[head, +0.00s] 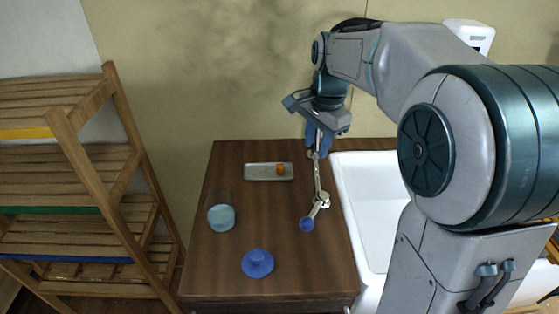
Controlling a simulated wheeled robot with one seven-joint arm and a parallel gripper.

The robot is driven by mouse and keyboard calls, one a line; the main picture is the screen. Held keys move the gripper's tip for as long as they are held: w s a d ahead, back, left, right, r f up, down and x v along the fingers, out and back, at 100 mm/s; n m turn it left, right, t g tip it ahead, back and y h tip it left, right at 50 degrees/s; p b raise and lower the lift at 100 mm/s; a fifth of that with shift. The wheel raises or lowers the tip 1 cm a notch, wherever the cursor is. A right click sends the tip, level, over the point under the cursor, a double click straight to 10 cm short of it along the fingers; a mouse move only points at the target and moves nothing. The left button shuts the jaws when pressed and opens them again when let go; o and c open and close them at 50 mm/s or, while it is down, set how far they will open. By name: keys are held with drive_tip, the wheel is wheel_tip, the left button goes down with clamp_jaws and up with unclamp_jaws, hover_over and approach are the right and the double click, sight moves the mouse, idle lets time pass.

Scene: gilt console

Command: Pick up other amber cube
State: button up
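A small amber thing (281,169), likely a cube, sits on the right half of a narrow metal tray (256,176) at the back of the brown table (265,222). I make out only one amber piece; it is too small to tell its shape surely. My gripper (318,146) is over the back right of the table, to the right of the tray, with its blue fingers pointing down. A silver jointed object (319,181) with a blue round end (306,224) shows just below the fingers. I cannot tell whether the fingers touch it or are open.
A glass with pale blue contents (221,217) stands at the left of the table. A blue brimmed object (257,263) is near the front. A wooden shelf rack (121,172) stands left, a white basin (372,200) right. The table's middle is clear.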

drive_tip(key=w+a+f+m+g, duration=0.1)
drive_tip(key=w+a+f+m, duration=0.1)
drive_tip(key=w+a+m, duration=0.3)
drive_tip(key=w+a+f+m, duration=0.1)
drive_tip(key=w+a+m, duration=0.15)
drive_tip(key=w, duration=0.45)
hover_over(281, 166)
drive_tip(key=shift+h, duration=0.4)
wheel_tip(281, 166, down, 8)
drive_tip(key=shift+s+a+f, duration=0.1)
drive_tip(key=shift+s+f, duration=0.05)
drive_tip(key=shift+f, duration=0.1)
drive_tip(key=shift+f+p, duration=0.85)
drive_tip(key=shift+f, duration=2.05)
clamp_jaws()
